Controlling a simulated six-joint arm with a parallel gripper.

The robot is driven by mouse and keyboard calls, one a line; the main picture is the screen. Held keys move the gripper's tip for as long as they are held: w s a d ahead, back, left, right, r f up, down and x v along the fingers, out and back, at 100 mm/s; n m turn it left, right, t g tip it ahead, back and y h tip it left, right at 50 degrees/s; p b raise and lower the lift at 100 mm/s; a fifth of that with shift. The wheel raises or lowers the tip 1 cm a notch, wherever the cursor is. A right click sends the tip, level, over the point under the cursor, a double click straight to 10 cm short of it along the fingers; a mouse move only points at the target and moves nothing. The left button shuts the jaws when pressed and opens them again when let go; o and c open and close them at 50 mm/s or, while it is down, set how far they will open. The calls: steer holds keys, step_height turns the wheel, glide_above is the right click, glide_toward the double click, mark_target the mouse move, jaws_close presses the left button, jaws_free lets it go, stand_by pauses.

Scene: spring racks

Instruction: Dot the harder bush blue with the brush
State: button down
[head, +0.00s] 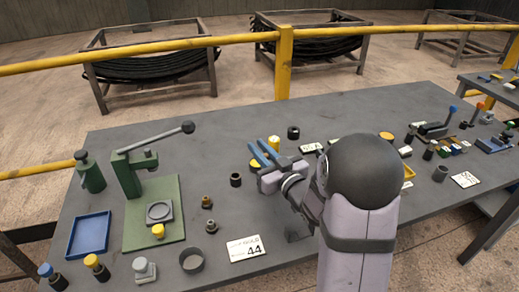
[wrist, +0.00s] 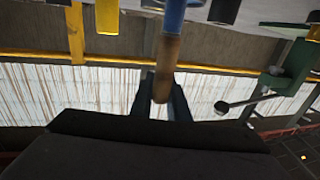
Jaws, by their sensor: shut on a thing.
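My gripper (head: 268,158) is over the middle of the bench, its fingers pointing up and left in the head view. In the wrist view the gripper (wrist: 161,105) is shut on the brush (wrist: 166,65), a brown stick with a blue end at the top edge. Two dark bushes stand near the gripper in the head view: one (head: 235,180) to its left and one (head: 293,132) beyond it. Both look alike; I cannot tell which is harder. The brush looks apart from both, though its tip is hard to make out.
A green lever press (head: 125,175) stands at left beside a blue tray (head: 89,234). A blue-capped pot (head: 46,270) and yellow-capped pot (head: 97,264) stand at front left. A card (head: 246,247) reads 44. My arm hides part of the bench; small parts crowd the right side.

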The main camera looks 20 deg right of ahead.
steer(key=shift+f, duration=0.1)
stand_by(0.5)
step_height(320, 180, up, 7)
steer(key=p, duration=0.5)
steer(key=shift+p, duration=0.3)
stand_by(0.5)
